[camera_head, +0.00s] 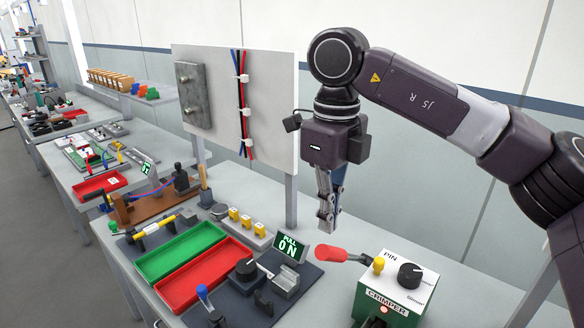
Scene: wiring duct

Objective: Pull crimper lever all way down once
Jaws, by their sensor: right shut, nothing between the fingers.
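The crimper (392,291) is a green box with a white top at the front right of the bench. Its lever has a red handle (331,254) that sticks out to the left, about level, with a dark rod running to the box. My right gripper (332,226) points down above and a little behind the red handle. Its fingers are together with nothing between them, and it looks apart from the handle. My left gripper is not in view.
A green tray (181,249) and a red tray (206,275) lie left of the crimper. A black knob (410,275) and a yellow knob (378,265) stand on the crimper's top. An upright white panel (272,110) with cables rises behind the bench.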

